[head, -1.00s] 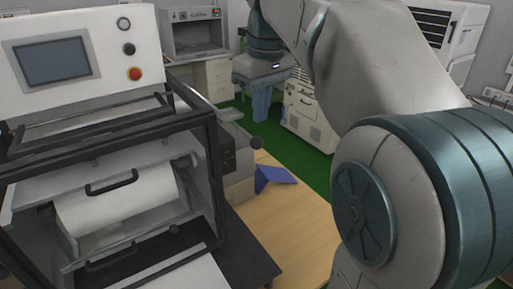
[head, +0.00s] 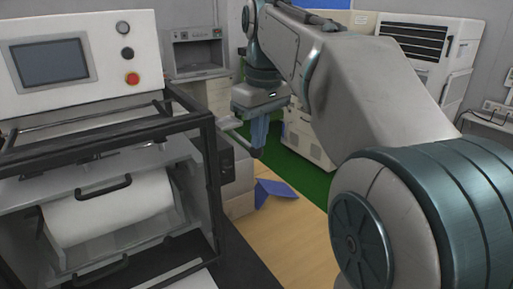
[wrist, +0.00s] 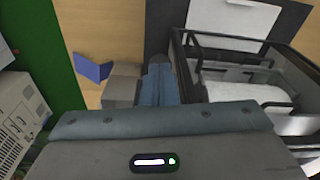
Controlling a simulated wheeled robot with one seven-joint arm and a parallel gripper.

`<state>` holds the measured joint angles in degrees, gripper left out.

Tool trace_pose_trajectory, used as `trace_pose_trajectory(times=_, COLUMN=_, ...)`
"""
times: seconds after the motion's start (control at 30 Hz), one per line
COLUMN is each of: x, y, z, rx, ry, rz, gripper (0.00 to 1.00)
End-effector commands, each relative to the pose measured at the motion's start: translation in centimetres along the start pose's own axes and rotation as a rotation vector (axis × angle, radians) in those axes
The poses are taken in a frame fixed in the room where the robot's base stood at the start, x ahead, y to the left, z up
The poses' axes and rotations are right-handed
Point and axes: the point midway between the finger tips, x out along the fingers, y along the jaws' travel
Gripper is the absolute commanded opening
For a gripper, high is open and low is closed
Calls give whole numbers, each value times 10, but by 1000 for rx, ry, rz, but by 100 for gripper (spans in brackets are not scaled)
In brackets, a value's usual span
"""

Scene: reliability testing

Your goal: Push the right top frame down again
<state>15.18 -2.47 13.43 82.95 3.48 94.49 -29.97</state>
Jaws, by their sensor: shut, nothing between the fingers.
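The machine with the dark top frame (head: 85,132) fills the left of the head view. Its right side is a dark upright (head: 214,178); the frame also shows at the right of the wrist view (wrist: 187,65). My gripper (head: 257,153) points down, shut and empty, just right of the machine's right side. In the wrist view its blue-grey fingers (wrist: 159,72) lie together beside the dark frame. A dark rounded knob shows at the fingertips there; I cannot tell whether they touch it.
A white roll (head: 110,208) sits inside the machine, below a black handle (head: 104,186). A white cabinet (head: 308,138) stands behind on the green floor.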

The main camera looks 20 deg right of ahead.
Motion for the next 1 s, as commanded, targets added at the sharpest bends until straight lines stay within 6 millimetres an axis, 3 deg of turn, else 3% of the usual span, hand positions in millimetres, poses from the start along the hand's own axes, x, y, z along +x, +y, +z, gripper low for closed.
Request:
trace_pose_trajectory(times=0.13, x=22, y=0, z=2, rx=0, ry=-1, rz=-1, gripper=0)
trace_pose_trajectory(times=0.37, x=16, y=0, z=3, rx=0, ry=0, rz=0, gripper=0)
trace_pose_trajectory(times=0.63, x=3, y=0, z=30, rx=0, ry=2, rz=0, gripper=0)
trace_pose_trajectory(times=1.0, x=0, y=0, z=30, rx=-1, ry=1, rz=0, gripper=0)
